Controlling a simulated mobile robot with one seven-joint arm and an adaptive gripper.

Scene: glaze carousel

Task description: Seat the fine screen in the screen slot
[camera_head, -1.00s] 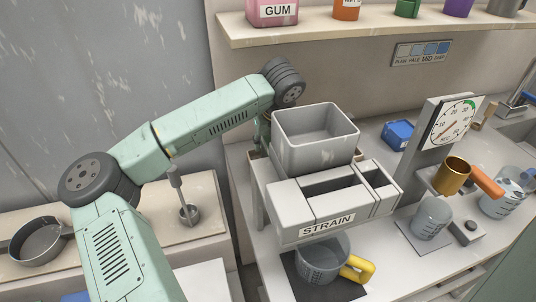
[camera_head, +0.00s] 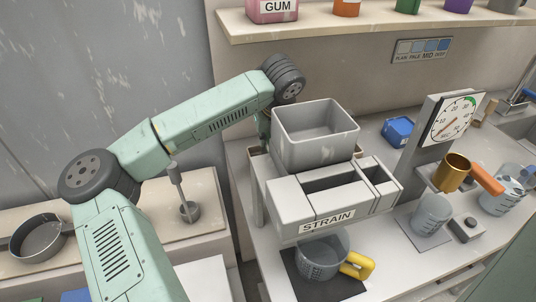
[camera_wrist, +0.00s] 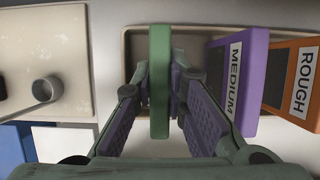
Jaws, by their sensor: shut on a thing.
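The fine screen, taken to be the green plate (camera_wrist: 160,112), stands edge-on in the wrist view; no label on it shows. My gripper (camera_wrist: 160,75) is shut on it, one finger on each side. The plate is over or in a beige tray (camera_wrist: 205,28); whether it touches the bottom is unclear. In the head view my gripper and the plate are hidden behind the grey bin and my arm. The grey station labelled STRAIN (camera_head: 327,222) has a wide opening and a narrower one on its top; which is the screen slot I cannot tell.
A purple MEDIUM screen (camera_wrist: 248,75) and an orange ROUGH screen (camera_wrist: 285,75) stand right of the green plate. A grey bin (camera_head: 316,150) stands behind the station's openings. A jug with a yellow handle (camera_head: 322,262) is below. A gauge (camera_head: 452,118) stands at right.

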